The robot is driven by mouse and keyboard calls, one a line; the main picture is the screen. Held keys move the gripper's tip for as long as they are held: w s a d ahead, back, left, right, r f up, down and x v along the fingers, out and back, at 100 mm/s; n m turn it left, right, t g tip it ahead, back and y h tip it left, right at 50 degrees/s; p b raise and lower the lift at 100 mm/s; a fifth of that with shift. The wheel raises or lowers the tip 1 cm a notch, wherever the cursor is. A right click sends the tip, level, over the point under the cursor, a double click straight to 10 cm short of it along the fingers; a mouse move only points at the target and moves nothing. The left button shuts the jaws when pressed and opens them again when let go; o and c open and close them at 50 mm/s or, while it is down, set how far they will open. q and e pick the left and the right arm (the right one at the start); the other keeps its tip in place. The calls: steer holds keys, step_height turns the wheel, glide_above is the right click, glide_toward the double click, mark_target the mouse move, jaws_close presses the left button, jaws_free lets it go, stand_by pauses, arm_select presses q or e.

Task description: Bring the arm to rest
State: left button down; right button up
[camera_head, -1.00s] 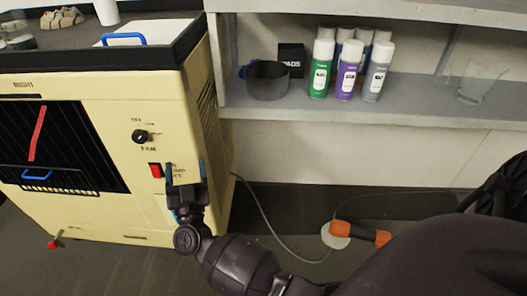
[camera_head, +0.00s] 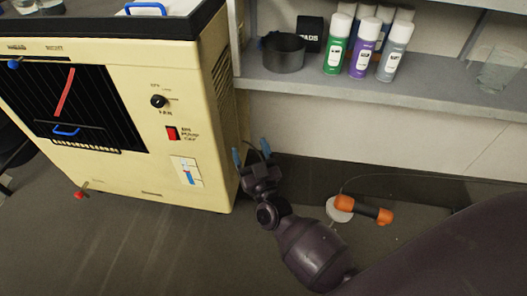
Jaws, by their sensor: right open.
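My right arm (camera_head: 315,252) reaches up from the bottom right. Its gripper (camera_head: 251,153) is open and empty, with blue fingertips apart, just right of the cream machine's lower right side. The cream machine (camera_head: 205,100) stands at the left, with a black knob, a red switch (camera_head: 172,133) and a white plate with a blue piece (camera_head: 187,172) on its front. The gripper appears clear of these controls. My left gripper does not show.
A grey shelf (camera_head: 400,92) at the back holds a dark pot (camera_head: 283,54), a black box, several spray cans (camera_head: 363,48) and a clear beaker. An orange and black tool (camera_head: 363,210) lies on the floor right of my gripper. The floor in front of the machine is clear.

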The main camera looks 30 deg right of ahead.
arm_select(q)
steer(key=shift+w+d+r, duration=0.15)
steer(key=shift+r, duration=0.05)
arm_select(e)
steer(key=shift+s+d+f, duration=0.1)
steer(key=shift+s+d, duration=0.15)
steer(key=shift+s, duration=0.2)
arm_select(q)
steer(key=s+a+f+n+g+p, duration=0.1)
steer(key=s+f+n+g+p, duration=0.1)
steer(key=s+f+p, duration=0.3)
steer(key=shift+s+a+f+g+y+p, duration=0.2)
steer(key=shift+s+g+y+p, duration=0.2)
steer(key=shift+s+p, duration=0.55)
arm_select(e)
steer(key=s+d+f+g, duration=0.2)
steer(key=s+g, duration=0.1)
steer(key=s, duration=0.6)
steer(key=s+d+f+n+g+y, duration=0.1)
steer(key=s+d+f+g, duration=0.1)
steer(key=s, duration=0.7)
steer(key=s+d+f+g, duration=0.1)
steer(key=s+d+g, duration=0.3)
steer(key=s, duration=0.6)
steer(key=shift+f+g, duration=0.4)
steer(key=shift+g, duration=0.8)
